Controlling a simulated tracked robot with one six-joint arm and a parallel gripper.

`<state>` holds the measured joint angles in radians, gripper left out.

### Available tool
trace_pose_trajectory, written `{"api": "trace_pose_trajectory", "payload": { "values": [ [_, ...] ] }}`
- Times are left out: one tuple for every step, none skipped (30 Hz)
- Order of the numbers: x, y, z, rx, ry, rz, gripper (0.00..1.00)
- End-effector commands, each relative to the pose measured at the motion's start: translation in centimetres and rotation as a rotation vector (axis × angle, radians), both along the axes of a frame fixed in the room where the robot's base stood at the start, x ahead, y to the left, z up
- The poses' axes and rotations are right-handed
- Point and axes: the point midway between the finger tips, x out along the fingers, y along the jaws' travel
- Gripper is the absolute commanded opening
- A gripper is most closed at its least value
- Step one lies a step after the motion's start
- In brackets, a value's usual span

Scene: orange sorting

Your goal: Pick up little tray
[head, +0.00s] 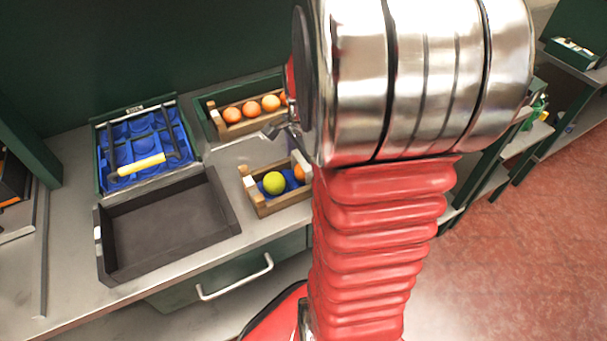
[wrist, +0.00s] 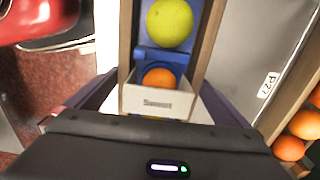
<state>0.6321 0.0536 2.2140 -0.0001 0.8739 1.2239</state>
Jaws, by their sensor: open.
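The little tray is a small wooden box with a blue insert, and its wooden side shows in the head view (head: 262,207). It holds a yellow-green fruit (head: 273,183) and an orange (head: 299,172). In the wrist view, the tray's pale labelled end wall (wrist: 158,101) is close in front of my gripper, with the orange (wrist: 159,77) and yellow-green fruit (wrist: 170,22) beyond it. My gripper (wrist: 155,112) is open, with a dark finger on either side of that end. Contact cannot be told. In the head view my arm hides the tray's right end.
A dark empty tray (head: 112,238) lies to the left. Behind it is a blue-lined tray (head: 104,181) with a yellow-handled tool (head: 141,165). A wooden tray of oranges (head: 222,131) sits at the back in a green bin. A drawer handle (head: 235,283) juts out below the counter edge.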

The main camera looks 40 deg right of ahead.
Motion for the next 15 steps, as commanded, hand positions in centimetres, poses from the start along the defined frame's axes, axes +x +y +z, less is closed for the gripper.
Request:
{"api": "trace_pose_trajectory", "payload": {
  "values": [
    [0.00, -0.01, 0.02, 0.000, 0.000, 0.000, 1.00],
    [0.00, -0.01, 0.02, 0.000, 0.000, 0.000, 1.00],
    [0.00, -0.01, 0.02, 0.000, 0.000, 0.000, 1.00],
    [0.00, -0.01, 0.02, 0.000, 0.000, 0.000, 1.00],
    [-0.01, -0.02, 0.03, 0.000, 0.000, 0.000, 1.00],
    [-0.01, -0.02, 0.03, 0.000, 0.000, 0.000, 1.00],
    [-0.01, -0.02, 0.03, 0.000, 0.000, 0.000, 0.99],
    [-0.01, -0.02, 0.03, 0.000, 0.000, -0.001, 0.97],
    [-0.01, -0.02, 0.03, 0.000, 0.000, -0.001, 0.94],
    [-0.01, -0.02, 0.03, 0.000, 0.000, -0.001, 0.92],
    [-0.01, -0.02, 0.03, 0.000, 0.000, -0.001, 0.90],
    [-0.01, -0.03, 0.03, 0.000, 0.000, -0.001, 0.87],
    [-0.01, -0.03, 0.04, 0.000, 0.000, -0.001, 0.85],
    [-0.01, -0.03, 0.04, 0.000, 0.000, -0.001, 0.83],
    [-0.01, -0.03, 0.04, 0.000, 0.000, -0.001, 0.80]
  ]
}}
